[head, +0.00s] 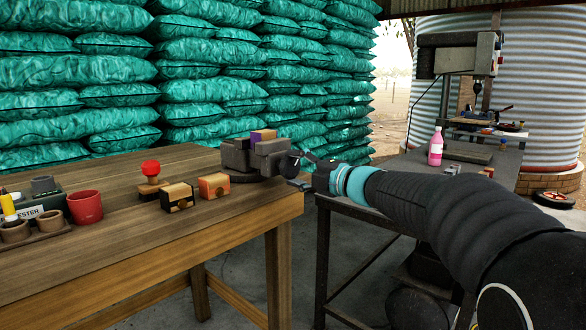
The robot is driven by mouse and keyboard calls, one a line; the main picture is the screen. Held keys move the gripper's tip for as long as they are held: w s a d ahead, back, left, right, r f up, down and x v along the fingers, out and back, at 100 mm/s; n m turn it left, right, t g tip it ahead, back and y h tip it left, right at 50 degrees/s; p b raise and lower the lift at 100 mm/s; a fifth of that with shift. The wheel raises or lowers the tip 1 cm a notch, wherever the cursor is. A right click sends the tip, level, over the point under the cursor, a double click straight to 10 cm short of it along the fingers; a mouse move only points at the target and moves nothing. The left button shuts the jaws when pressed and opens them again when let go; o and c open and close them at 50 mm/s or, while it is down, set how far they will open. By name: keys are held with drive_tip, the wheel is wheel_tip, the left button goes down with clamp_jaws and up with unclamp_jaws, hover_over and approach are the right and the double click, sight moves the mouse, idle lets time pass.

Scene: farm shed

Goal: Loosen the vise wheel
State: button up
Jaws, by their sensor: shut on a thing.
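The grey vise (238,156) sits on the right end of the wooden bench. A block with purple and orange faces (263,135) stands between its jaws. My gripper (294,170) reaches in from the right at the vise's right end, with one finger high and one low. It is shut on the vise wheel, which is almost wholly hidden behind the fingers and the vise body. How far the wheel is turned cannot be seen.
On the wooden bench (120,243) stand a red-knobbed stamp (150,178), two wooden blocks (178,197) (214,186), a red cup (85,207) and a tray of pots (40,237). A second table (480,180) with a pink bottle (436,147) and a drill press (455,55) stands behind my arm.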

drive_tip(key=shift+f+n+b, duration=0.25)
drive_tip(key=shift+n+b, duration=0.95)
drive_tip(key=shift+n, duration=0.2)
drive_tip(key=n+b, duration=0.2)
drive_tip(key=n, duration=0.1)
drive_tip(key=n+b, duration=0.4)
drive_tip(key=n, duration=0.2)
drive_tip(key=n+b, duration=0.4)
drive_tip(key=n, duration=0.2)
drive_tip(key=shift+b, duration=0.3)
drive_tip(key=n+b, duration=0.2)
drive_tip(key=n, duration=0.1)
drive_tip(key=shift+r+n, duration=0.15)
drive_tip(key=shift+n, duration=0.85)
drive_tip(key=o, duration=1.3)
drive_tip(key=shift+a+r, duration=0.15)
